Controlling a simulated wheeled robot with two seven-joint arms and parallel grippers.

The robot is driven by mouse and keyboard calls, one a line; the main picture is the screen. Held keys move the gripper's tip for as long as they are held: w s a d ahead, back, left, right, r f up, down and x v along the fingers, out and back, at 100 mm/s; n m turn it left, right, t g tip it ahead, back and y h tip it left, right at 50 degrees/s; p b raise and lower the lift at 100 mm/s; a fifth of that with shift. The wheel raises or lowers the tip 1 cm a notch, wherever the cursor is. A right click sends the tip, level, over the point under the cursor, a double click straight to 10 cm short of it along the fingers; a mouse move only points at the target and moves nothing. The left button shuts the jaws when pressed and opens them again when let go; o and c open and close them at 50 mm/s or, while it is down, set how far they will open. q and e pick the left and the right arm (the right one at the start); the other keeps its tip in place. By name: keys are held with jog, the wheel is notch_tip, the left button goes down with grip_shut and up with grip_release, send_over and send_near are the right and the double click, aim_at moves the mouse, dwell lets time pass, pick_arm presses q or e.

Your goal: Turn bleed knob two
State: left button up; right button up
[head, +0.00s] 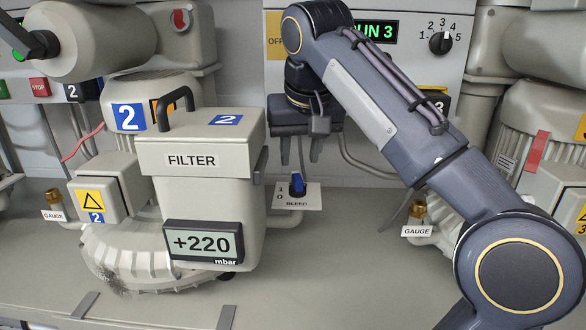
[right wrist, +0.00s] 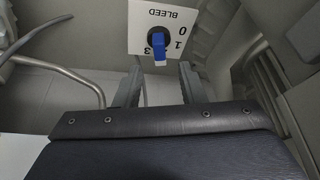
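The bleed knob (head: 297,184) has a blue handle on a dark base. It sits on a white BLEED plate (head: 313,196) marked 1 and 0, right of the filter box (head: 200,165) labelled 2. In the right wrist view the blue handle (right wrist: 160,58) lies ahead of and between the finger lines, with the plate (right wrist: 142,14) upside down. My right gripper (head: 300,153) points down just above the knob in the head view. Its two fingers (right wrist: 160,82) are apart with nothing between them. I cannot tell whether they touch the knob. My left gripper is out of view.
The filter's display (head: 203,242) reads +220 mbar. A pipe (head: 287,222) runs under the bleed plate. Blower three (head: 520,125) is at the right edge. Bench in front is mostly clear.

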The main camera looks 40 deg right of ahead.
aim_at(298, 176)
jog(key=x, duration=0.5)
jog(key=shift+w+d+f, duration=0.1)
jog(key=shift+f, duration=0.2)
